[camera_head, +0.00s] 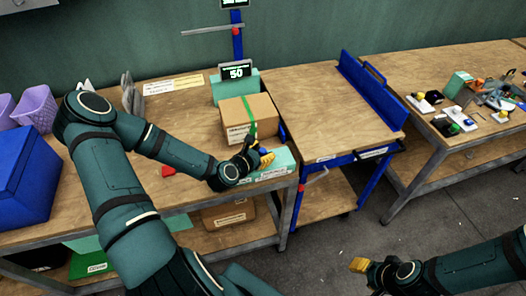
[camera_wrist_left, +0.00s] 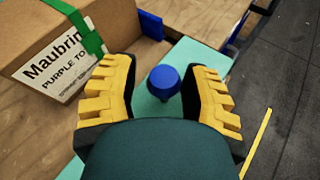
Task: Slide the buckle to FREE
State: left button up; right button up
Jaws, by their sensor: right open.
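A round blue knob (camera_wrist_left: 163,82) stands on a teal surface (camera_wrist_left: 158,108) in the left wrist view. My left gripper (camera_wrist_left: 160,84) is open, with one yellow finger on each side of the knob and a gap showing on both sides. In the head view my left gripper (camera_head: 262,157) is over the teal base (camera_head: 284,160) at the table's front right corner, in front of a cardboard box (camera_head: 238,124) with a green strap (camera_head: 251,119). No FREE marking is readable, and I cannot tell whether the knob is the buckle. My right gripper (camera_head: 358,265) is open, low over the floor.
A teal scale (camera_head: 222,91) reading 50 stands behind the box. A wooden cart (camera_head: 322,110) with a blue end rail (camera_head: 370,88) adjoins on the right. A blue bin (camera_head: 25,175) stands at left. A far-right table (camera_head: 460,75) holds several small parts.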

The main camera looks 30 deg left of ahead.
aim_at(259, 153)
pick_arm(q)
jog(key=shift+o, duration=0.7)
jog(key=v, duration=0.6)
jog(key=shift+s+r, duration=0.1)
jog(key=shift+s, duration=0.15)
jog(key=shift+s+r, duration=0.2)
jog(key=shift+s, duration=0.25)
jog(key=shift+d, duration=0.1)
